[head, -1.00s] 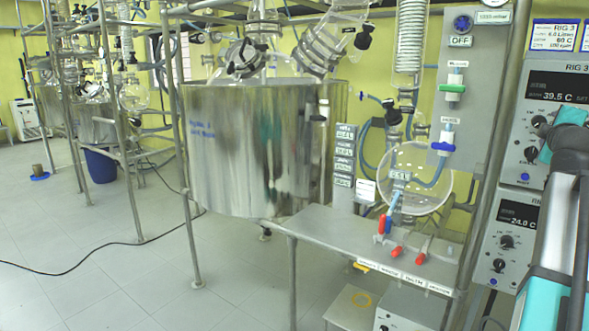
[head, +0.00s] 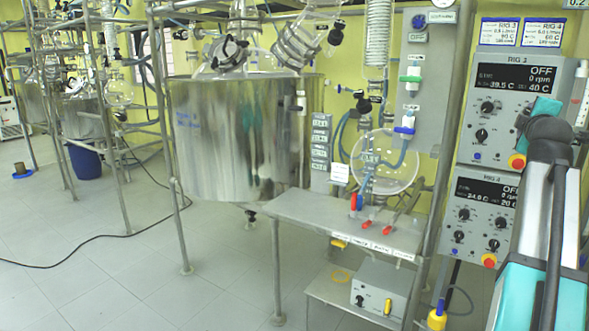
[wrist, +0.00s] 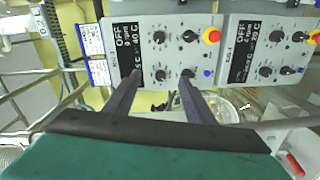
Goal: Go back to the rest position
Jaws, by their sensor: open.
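My gripper (wrist: 161,78) is open and empty in the wrist view. Its two dark fingers point at the front of the upper control box, Rig 3 (wrist: 165,48), overlapping it in the picture; I cannot tell the gap. In the head view my arm stands at the right edge, in front of the Rig 3 box (head: 500,100) and the lower Rig 4 box (head: 478,200). The fingers cannot be made out there. The Rig 3 display reads OFF, 39.5 C and 40 C. The Rig 4 box also shows in the wrist view (wrist: 262,50).
A steel reactor vessel (head: 235,140) with glassware stands in a metal frame left of the boxes. A steel shelf (head: 320,222) carries red-handled valves (head: 368,224). A grey box (head: 380,289) sits below it. A black cable (head: 90,242) crosses the open floor at left.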

